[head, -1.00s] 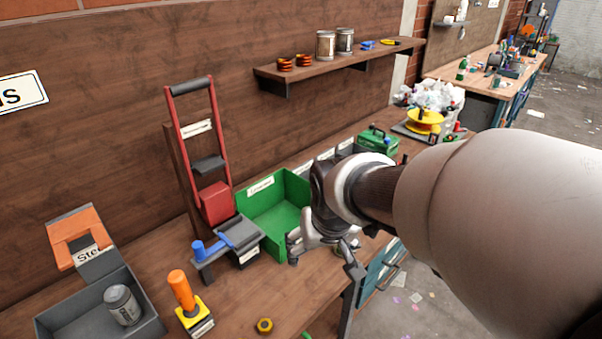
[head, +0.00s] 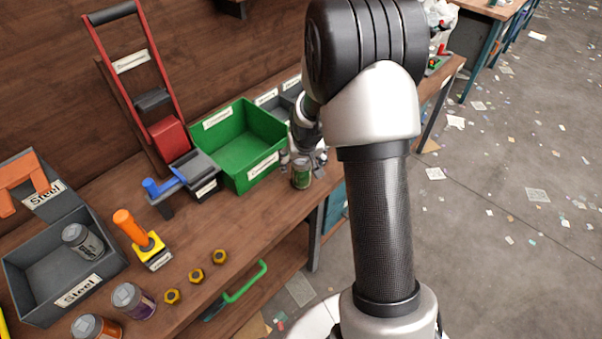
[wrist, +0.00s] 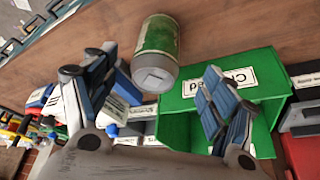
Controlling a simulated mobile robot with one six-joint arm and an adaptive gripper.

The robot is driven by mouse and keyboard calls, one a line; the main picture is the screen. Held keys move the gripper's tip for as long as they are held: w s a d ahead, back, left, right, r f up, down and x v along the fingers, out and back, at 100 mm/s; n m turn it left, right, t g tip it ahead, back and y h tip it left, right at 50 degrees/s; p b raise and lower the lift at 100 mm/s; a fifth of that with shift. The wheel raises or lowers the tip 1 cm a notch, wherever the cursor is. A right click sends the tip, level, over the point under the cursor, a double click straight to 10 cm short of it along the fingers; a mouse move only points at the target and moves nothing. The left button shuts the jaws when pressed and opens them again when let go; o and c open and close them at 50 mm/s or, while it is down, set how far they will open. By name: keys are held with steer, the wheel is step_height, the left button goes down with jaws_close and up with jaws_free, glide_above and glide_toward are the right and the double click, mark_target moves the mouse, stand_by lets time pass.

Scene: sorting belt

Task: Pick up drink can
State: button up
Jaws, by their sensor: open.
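A green-labelled drink can (head: 302,175) with a silver top stands on the bench near its front edge, just in front of the green bin. In the wrist view the can (wrist: 158,45) lies ahead, roughly midway between the two fingers and a little beyond their tips. My gripper (wrist: 160,82) is open and empty, its blue-grey finger pads apart on either side. In the head view my gripper (head: 304,158) is beside and behind the can, partly hidden by my wrist. I cannot tell whether any finger touches the can.
The green bin (head: 273,158) stands close behind the can. A silver can (head: 82,241) lies in the grey Steel bin (head: 60,310). A purple can (head: 133,300), an orange can (head: 97,327) and yellow nuts (head: 196,276) line the front edge.

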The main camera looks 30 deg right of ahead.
mark_target(302, 168)
steer(key=b+x, duration=0.3)
steer(key=x, duration=0.6)
steer(key=shift+w+d, duration=0.2)
steer(key=c, duration=0.8)
